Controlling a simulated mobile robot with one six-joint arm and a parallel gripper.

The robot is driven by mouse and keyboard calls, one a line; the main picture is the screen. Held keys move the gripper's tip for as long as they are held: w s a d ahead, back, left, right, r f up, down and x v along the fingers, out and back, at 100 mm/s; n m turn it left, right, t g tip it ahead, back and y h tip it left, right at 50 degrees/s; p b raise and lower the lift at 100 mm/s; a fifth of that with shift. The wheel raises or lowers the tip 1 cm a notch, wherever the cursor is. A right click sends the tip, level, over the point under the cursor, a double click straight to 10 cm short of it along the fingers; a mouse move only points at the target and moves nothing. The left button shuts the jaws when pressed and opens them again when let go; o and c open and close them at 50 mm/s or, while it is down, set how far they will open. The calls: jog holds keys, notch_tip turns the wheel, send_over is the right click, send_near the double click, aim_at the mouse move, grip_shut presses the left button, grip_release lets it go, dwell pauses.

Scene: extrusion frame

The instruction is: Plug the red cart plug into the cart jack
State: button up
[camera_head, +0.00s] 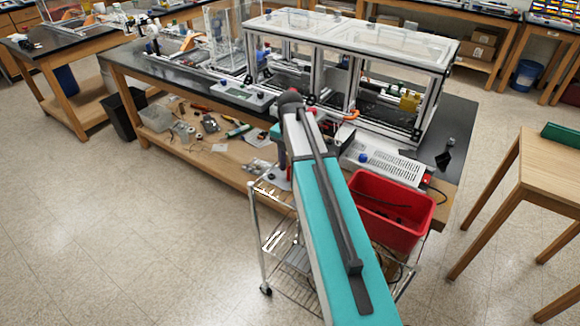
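A chrome wire cart (257,232) stands against the front of the black-topped bench, partly covered by my teal and grey arm. A red bin (412,222) sits at the cart's right side, with something dark inside it. I cannot make out the red cart plug or the cart jack for certain. A tiny red spot shows by the right end of a white vented box (385,163), but it is too small to identify. My arm reaches from the bottom of the picture toward the bench. My gripper is hidden beyond the arm.
A metal extrusion frame with clear panels (385,45) stands on the bench (465,118). The bench's lower wooden shelf (205,150) holds loose parts. A wooden table (553,165) stands at the right. Open tiled floor lies at the left.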

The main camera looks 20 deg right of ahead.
jog(key=shift+r, duration=0.1)
notch_tip(320, 180, up, 14)
jog(key=b, duration=0.3)
jog(key=shift+f+b, duration=0.2)
jog(key=shift+b, duration=0.1)
dwell(0.6)
jog(key=shift+r, duration=0.1)
dwell(0.3)
